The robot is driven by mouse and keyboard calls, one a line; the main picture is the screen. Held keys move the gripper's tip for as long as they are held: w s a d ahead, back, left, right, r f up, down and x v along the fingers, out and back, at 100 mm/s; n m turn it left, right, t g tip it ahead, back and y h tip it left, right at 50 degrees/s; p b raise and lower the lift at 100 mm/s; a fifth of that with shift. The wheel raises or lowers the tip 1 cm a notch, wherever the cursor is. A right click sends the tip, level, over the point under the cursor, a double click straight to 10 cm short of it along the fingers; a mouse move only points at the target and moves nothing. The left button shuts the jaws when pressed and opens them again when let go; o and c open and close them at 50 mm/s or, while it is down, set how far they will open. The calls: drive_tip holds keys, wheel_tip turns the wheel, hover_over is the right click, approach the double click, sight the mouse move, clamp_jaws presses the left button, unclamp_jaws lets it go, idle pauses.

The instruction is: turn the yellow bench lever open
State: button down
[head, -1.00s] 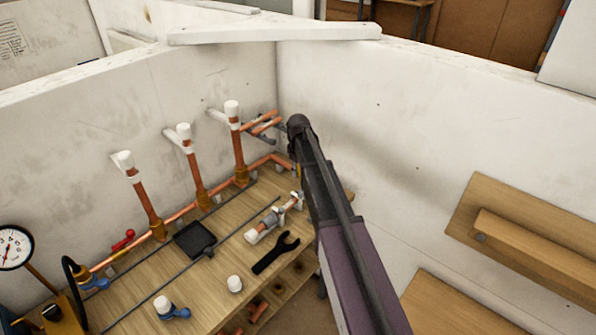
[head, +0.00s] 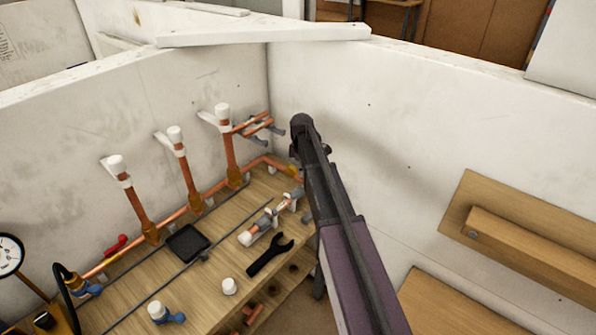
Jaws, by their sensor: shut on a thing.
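My dark arm reaches from the bottom edge up to the back corner of the bench (head: 130,290). Its far end stands over the right end of the copper pipework. My gripper is hidden behind the arm, so its jaws and what they touch do not show. I cannot make out the yellow lever clearly; the bench area beside and behind my arm is covered. A copper pipe (head: 262,163) runs along the back of the bench into the corner.
Three upright copper pipes with white caps (head: 223,110) stand along the wall. A wooden shelf (head: 530,245) is on the right wall.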

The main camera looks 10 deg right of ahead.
drive_tip(key=shift+w+d+n, duration=0.2)
drive_tip(key=shift+d+n, duration=0.2)
drive_tip(key=shift+n, duration=0.6)
drive_tip(key=shift+c, duration=2.2)
unclamp_jaws()
drive_tip(key=shift+a, duration=0.1)
